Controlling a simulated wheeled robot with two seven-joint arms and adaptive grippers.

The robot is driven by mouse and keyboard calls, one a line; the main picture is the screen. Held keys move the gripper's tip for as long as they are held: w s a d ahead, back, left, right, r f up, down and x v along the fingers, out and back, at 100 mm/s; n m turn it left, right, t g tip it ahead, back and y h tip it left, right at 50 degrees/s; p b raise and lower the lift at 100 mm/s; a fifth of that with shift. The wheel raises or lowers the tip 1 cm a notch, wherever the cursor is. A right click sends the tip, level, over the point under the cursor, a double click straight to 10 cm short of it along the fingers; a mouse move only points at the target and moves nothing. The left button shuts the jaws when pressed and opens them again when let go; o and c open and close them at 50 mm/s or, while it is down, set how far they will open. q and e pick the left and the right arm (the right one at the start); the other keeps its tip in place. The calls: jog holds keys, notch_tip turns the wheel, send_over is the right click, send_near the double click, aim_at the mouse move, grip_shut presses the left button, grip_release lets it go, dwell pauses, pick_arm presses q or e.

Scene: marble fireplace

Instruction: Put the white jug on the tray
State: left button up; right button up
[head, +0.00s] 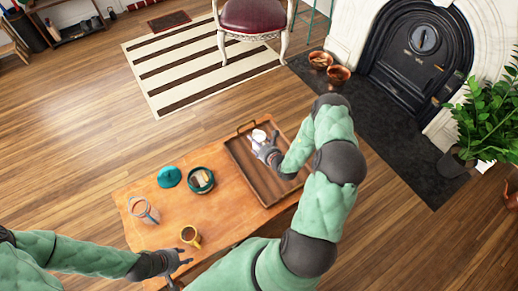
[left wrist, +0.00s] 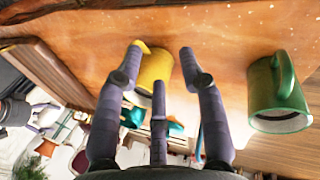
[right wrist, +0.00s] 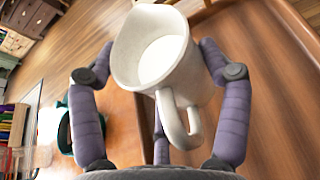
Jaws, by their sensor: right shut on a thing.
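The white jug (right wrist: 150,55) is upright between the fingers of my right gripper (right wrist: 155,75), which is shut on it; its handle faces the wrist. In the head view the white jug (head: 259,134) and my right gripper (head: 268,150) are over the far part of the brown wooden tray (head: 285,201). I cannot tell whether the jug touches the tray floor. The tray also shows in the right wrist view (right wrist: 262,95). My left gripper (head: 178,262) is open and empty, low near the table's front edge; its fingers also show in the left wrist view (left wrist: 160,65).
The orange wooden table (head: 150,195) bears a yellow mug (head: 190,236), a clear pitcher (head: 145,211), a dark teal pot (head: 201,181) and a teal lid (head: 169,177). A green mug (left wrist: 275,95) shows in the left wrist view. A chair (head: 250,17) stands beyond.

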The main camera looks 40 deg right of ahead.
pick_arm(q)
notch_tip(320, 180, down, 2)
jog(key=shift+f+b, duration=0.1)
jog(key=shift+b, duration=0.6)
pick_arm(e)
jog(key=w+d+f, duration=0.2)
jog(key=f, duration=0.1)
jog(key=shift+d+f, duration=0.1)
jog(key=shift+f, duration=0.05)
pick_arm(q)
notch_tip(320, 180, down, 2)
jog(key=shift+f+b, duration=0.2)
jog(key=shift+b, duration=1.05)
pick_arm(e)
notch_tip(320, 180, down, 4)
jog(key=shift+w+d+r, duration=0.1)
jog(key=shift+d+r, duration=0.05)
jog(key=shift+r, duration=0.05)
pick_arm(q)
jog(key=shift+r, duration=0.1)
pick_arm(e)
jog(key=shift+r, duration=0.15)
jog(key=o, duration=1.4)
jog(key=shift+f, duration=0.25)
jog(key=shift+o, duration=0.2)
jog(key=shift+r, duration=0.15)
